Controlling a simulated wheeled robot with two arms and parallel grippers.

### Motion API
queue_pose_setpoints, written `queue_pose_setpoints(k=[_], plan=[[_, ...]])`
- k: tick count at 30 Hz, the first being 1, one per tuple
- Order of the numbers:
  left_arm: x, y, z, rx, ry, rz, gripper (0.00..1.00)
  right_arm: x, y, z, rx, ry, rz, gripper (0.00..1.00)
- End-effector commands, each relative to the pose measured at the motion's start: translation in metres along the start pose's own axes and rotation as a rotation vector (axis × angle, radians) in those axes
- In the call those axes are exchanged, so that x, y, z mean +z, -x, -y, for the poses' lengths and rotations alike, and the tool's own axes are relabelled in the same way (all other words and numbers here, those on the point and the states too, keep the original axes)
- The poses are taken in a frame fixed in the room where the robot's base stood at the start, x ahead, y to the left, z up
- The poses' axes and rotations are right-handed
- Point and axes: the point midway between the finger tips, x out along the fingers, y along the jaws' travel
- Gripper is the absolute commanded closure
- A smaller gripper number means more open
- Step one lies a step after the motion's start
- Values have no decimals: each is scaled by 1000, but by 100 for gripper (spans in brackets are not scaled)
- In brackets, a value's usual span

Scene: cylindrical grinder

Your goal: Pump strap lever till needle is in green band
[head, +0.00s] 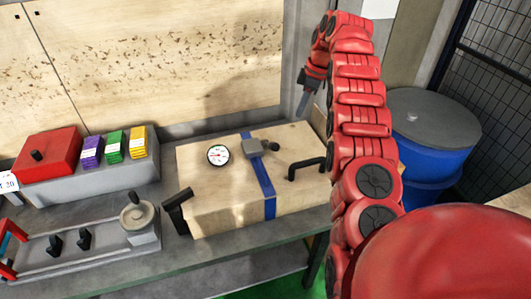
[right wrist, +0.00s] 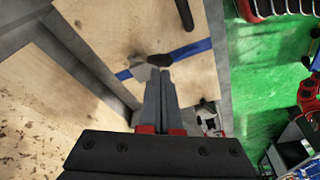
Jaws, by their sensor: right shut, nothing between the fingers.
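A wooden crate (head: 215,200) sits on the bench with a blue strap (head: 267,190) over it. The grey strap ratchet (head: 252,147) carries a lever ending in a dark knob (head: 273,146), tilted to the right. A round white gauge (head: 218,155) is on the crate top to the left; its needle and band are too small to read. My right gripper (head: 303,104) is shut and empty, above the crate's back right corner, apart from the knob. In the right wrist view its fingertips (right wrist: 158,76) appear just below the dark knob (right wrist: 160,60). My left gripper is not in view.
Black handles stand at the crate's right (head: 306,168) and left (head: 177,210). A grey box with a red block (head: 48,155) and coloured blocks stands left. A grey fixture (head: 85,240) lies in front of it. A blue drum (head: 432,145) stands right, behind my arm.

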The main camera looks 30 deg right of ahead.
Motion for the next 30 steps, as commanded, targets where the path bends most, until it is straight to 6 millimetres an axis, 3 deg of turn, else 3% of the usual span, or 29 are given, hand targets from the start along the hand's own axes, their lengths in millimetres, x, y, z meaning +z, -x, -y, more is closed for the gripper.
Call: queue_pose_setpoints(k=[6, 10, 30], plan=[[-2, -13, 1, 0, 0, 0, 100, -20, -50, 0, -7, 1, 4, 100], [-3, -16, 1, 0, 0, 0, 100, -29, -70, 2, -6, 1, -1, 100], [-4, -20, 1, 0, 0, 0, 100, -32, -87, 3, -4, 0, -4, 100]])
